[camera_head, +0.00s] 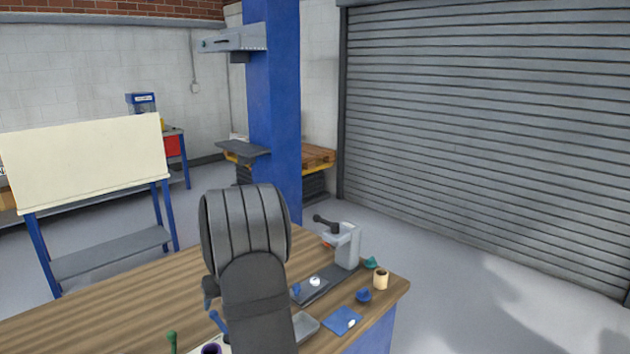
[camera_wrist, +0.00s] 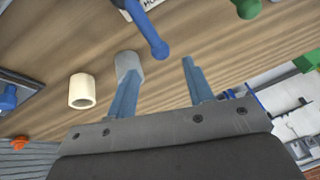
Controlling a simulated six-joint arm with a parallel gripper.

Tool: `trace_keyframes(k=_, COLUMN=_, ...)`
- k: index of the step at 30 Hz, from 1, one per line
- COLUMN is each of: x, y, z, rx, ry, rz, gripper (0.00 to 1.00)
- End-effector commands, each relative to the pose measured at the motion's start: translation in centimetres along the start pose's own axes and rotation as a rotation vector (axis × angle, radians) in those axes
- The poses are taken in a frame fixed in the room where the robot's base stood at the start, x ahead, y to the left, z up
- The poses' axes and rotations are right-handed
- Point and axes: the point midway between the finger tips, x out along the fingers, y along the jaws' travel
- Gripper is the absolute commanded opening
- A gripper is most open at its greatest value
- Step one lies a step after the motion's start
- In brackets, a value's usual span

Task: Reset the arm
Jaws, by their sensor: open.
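My gripper (camera_wrist: 160,68) shows in the wrist view with its two blue fingers spread apart. The gap between them is empty and wood tabletop shows through it. A grey cylinder (camera_wrist: 128,63) sits by the left fingertip, partly covered by that finger; I cannot tell whether they touch. A cream hollow cylinder (camera_wrist: 82,91) is left of the fingers, apart from them.
The wooden table (camera_head: 130,300) holds a grey clamp-like device (camera_head: 346,246), a cream cylinder (camera_head: 380,279), a blue knob (camera_head: 363,296), a blue mat (camera_head: 338,317) and a grey tray (camera_head: 305,328). A blue-handled object (camera_wrist: 150,30) lies above the fingers in the wrist view. The table's left part looks clear.

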Motion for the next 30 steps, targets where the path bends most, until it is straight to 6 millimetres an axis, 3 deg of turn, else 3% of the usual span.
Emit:
trace_keyframes(k=13, x=8.3, y=-0.1, z=0.1, rx=-0.001, ry=-0.002, rz=0.0, gripper=0.47)
trace_keyframes(k=30, x=7.9, y=-1.3, z=0.5, rx=-0.161, ry=-0.034, rz=-0.067, gripper=0.47)
